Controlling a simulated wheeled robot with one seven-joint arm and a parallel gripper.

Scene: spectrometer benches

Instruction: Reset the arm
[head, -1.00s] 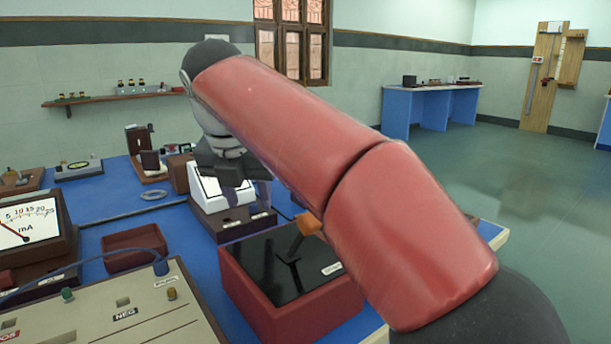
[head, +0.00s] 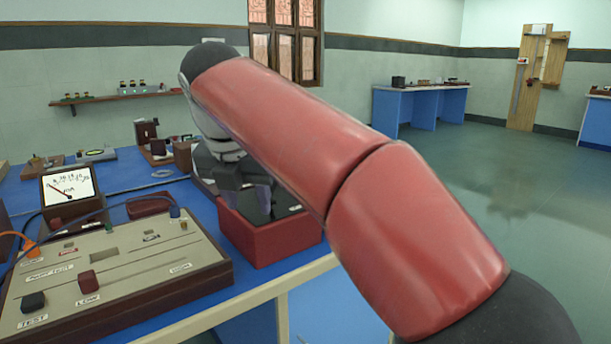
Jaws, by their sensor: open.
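My red arm reaches from the lower right toward the upper left in the head view. My gripper (head: 262,198) hangs at its far end, pointing down, with its fingers apart and nothing seen between them. It shows in front of the red box (head: 272,242) with a dark top on the blue bench. The fingertips are small and partly blurred against the dark top, and I cannot tell how high above it they are.
A beige control panel (head: 120,272) and a dial meter (head: 70,188) stand on the blue bench (head: 187,210) at left. A shelf (head: 110,97) hangs on the wall. Another blue bench (head: 420,104) stands far back. The floor (head: 500,180) at right is clear.

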